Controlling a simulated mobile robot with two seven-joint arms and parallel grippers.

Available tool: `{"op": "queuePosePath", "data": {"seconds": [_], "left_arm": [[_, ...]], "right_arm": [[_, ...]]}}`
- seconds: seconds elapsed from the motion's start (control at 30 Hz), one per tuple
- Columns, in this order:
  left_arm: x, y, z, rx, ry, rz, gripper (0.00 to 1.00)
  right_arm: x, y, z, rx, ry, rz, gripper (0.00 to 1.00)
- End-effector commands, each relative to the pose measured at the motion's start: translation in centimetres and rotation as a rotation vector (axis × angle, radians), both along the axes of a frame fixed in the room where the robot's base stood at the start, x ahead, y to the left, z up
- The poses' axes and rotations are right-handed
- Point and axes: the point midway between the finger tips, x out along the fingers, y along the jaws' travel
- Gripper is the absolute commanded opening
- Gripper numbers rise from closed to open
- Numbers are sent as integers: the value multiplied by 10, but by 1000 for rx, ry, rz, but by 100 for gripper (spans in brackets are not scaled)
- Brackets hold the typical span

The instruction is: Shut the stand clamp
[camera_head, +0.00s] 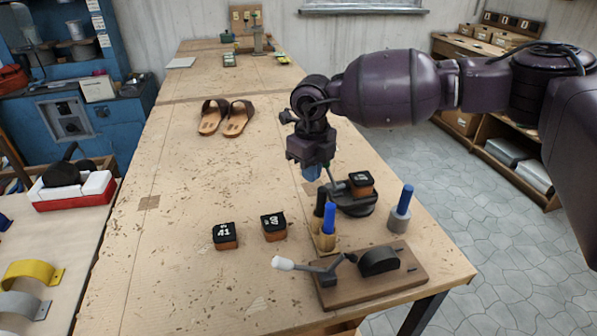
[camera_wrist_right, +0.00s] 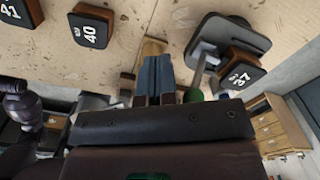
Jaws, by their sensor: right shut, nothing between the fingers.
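A dark stand (camera_head: 357,206) with a rounded base is near the table's right edge. It bears a black-and-orange block (camera_head: 361,182) marked 37, which also shows in the right wrist view (camera_wrist_right: 240,70). A thin grey lever (camera_head: 330,178) rises from the stand, tilted up toward my right gripper (camera_head: 312,173). My left gripper is not in view.
Upright blue- and black-handled tools (camera_head: 328,226) stand just in front of the stand. A blue-handled tool (camera_head: 401,210) is to its right. A wooden board (camera_head: 400,281) with a white-tipped lever (camera_head: 284,263) lies nearer. Blocks 41 (camera_head: 225,236) and 40 (camera_head: 273,227) are left.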

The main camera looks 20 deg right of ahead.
Motion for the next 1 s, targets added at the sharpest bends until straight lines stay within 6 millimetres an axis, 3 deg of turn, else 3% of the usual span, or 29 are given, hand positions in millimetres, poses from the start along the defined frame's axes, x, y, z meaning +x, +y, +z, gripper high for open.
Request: {"op": "queuePosePath", "data": {"seconds": [0.77, 1.0], "left_arm": [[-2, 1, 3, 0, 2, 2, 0], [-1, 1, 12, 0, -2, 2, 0]], "right_arm": [[0, -9, 4, 2, -1, 2, 0], [0, -7, 18, 2, -3, 1, 0]]}}
